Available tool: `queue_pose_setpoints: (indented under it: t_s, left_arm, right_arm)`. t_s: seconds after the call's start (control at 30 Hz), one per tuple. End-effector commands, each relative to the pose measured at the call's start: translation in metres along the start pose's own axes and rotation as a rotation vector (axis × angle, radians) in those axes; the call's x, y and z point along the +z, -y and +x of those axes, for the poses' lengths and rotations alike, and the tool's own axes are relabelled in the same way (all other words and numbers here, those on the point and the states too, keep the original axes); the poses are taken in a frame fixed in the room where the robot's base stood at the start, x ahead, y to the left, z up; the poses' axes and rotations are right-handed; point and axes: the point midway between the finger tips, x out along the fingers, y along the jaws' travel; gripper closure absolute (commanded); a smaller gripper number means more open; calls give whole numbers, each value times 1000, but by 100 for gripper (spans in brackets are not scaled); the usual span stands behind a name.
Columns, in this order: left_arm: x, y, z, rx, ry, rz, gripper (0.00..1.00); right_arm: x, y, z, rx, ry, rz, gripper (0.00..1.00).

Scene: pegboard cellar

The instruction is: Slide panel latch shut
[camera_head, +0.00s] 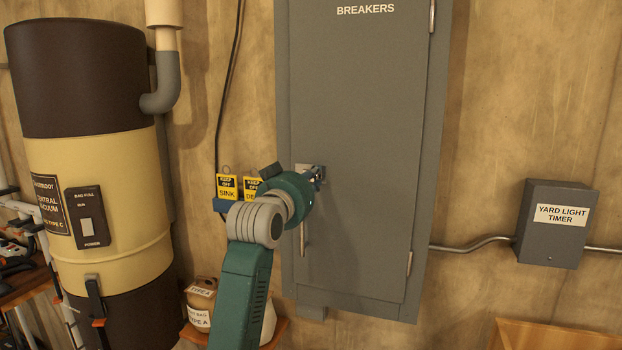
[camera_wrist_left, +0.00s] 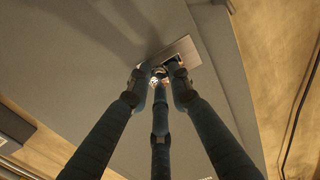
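The grey breaker panel (camera_head: 360,240) is on the wall, its door flat in its frame. The panel latch's metal plate (camera_wrist_left: 180,55) is near the door's edge, with a dark opening and a small bright knob (camera_wrist_left: 157,74). In the head view my left gripper (camera_head: 318,176) covers most of the latch. In the left wrist view its three fingers (camera_wrist_left: 159,78) converge at the plate, their tips closed in around the knob. Exact contact is partly hidden by the fingers. My right gripper is in neither view.
A vertical grey handle (camera_head: 303,235) is below the latch. Yellow tags (camera_head: 227,187) hang left of the panel. A vacuum canister (camera_head: 95,170) stands at left.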

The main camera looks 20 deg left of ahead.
Motion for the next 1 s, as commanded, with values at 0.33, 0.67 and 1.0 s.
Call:
queue_pose_setpoints:
  t_s: [0.33, 0.67, 1.0]
  left_arm:
    - [-2, 30, 0, -5, -4, 3, 100]
    - [-4, 36, -1, -5, -8, 1, 79]
    - [-2, 35, 0, -2, -4, 0, 61]
  right_arm:
    - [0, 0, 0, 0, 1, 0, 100]
    - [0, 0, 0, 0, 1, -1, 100]
    - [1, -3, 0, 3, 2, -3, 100]
